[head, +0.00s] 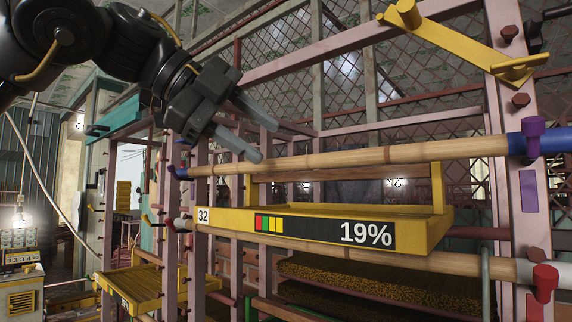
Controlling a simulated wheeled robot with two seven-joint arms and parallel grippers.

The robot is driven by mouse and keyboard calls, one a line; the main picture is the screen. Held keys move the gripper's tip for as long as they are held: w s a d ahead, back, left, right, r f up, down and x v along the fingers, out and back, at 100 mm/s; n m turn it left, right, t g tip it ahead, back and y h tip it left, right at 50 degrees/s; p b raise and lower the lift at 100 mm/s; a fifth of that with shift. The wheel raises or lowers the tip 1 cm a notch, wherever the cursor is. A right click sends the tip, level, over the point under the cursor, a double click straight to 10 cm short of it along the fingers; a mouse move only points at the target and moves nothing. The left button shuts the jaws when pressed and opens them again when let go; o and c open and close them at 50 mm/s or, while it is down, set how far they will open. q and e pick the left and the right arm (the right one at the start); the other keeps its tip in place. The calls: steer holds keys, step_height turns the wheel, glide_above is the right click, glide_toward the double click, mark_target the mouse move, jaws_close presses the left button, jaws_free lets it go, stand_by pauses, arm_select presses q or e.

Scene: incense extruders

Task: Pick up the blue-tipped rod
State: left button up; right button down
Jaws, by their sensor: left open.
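The blue-tipped rod (350,159) is a long wooden pole running across the pink frame, with a blue sleeve at its right end and a smaller blue tip at its left end. A purple knob (533,137) sits at its right end. My left gripper (256,134) comes in from the upper left. Its two grey fingers are spread apart, with nothing between them. The lower finger's tip shows just above the rod's left part; I cannot tell whether it touches. My right gripper is not in view.
Below the rod hangs a yellow tray (425,241) marked 32 and 19%. A second, white-tipped wooden rod (450,263) runs beneath it, with a red knob (545,281) at right. A yellow bracket (455,42) is at upper right. Pink posts (499,170) and wire mesh stand around.

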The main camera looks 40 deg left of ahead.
mark_target(290, 158)
arm_select(q)
steer(key=p+x, duration=0.1)
steer(key=x, duration=0.3)
steer(key=shift+w+f, duration=0.1)
steer(key=shift+w, duration=0.2)
steer(key=shift+w+d+f, duration=0.1)
steer(key=shift+w+f, duration=0.05)
steer(key=shift+w, duration=0.1)
steer(key=shift+s, duration=0.3)
steer(key=shift+c, duration=0.5)
steer(key=shift+w, duration=0.15)
jaws_close()
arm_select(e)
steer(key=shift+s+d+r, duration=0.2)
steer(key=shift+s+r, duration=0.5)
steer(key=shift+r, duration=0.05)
